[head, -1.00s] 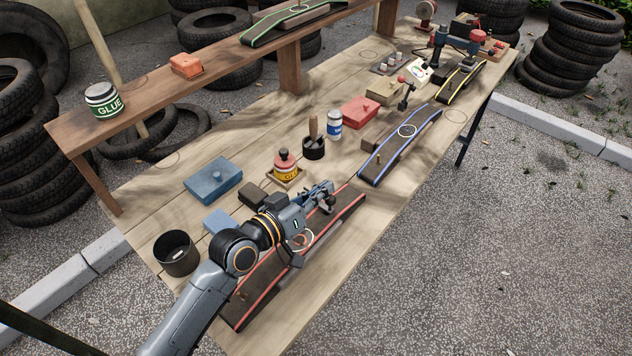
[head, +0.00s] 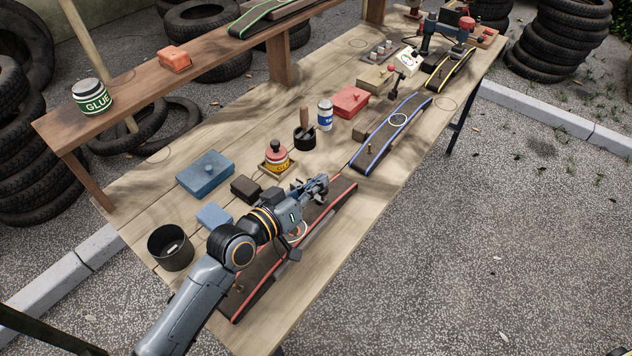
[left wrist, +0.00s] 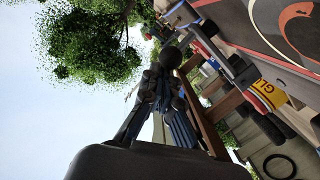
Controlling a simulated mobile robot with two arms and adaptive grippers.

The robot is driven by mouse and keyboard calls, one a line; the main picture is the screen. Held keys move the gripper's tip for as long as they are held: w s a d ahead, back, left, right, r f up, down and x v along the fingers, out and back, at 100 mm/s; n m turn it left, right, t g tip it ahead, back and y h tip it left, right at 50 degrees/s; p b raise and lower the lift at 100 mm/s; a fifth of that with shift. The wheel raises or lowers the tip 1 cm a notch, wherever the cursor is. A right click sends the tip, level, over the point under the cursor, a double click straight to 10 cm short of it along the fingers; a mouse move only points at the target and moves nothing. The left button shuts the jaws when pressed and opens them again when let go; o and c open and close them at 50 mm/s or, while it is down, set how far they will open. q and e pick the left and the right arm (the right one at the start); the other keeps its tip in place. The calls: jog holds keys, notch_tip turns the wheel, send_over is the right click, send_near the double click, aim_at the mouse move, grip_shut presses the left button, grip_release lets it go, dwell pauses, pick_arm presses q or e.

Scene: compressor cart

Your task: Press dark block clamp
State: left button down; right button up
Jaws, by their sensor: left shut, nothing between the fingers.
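My left gripper (head: 319,187) is shut and empty over the far end of the dark red-edged board (head: 262,265). In the left wrist view its fingers (left wrist: 166,88) are together, close to a dark round knob (left wrist: 170,57); whether they touch it I cannot tell. The clamp under the gripper is mostly hidden in the head view. A small dark brown block (head: 245,188) lies on the table left of the gripper. Another lever with a red knob (head: 399,72) stands by the blue-edged board (head: 385,140). My right gripper is not in view.
A blue box (head: 205,175), light blue block (head: 214,216) and black cup (head: 170,248) lie farther left.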

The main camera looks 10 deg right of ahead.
aim_at(317, 195)
pick_arm(q)
jog(key=r, duration=0.1)
jog(key=w+r+p, duration=0.1)
jog(key=r+p, duration=0.1)
jog(key=shift+w+d+r, duration=0.2)
jog(key=shift+w+r, duration=0.1)
jog(key=f+b+v, duration=0.1)
jog(key=v, duration=0.8)
jog(key=shift+a+r, duration=0.35)
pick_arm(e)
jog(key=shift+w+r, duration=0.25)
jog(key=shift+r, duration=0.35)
pick_arm(q)
jog(key=shift+s, duration=0.15)
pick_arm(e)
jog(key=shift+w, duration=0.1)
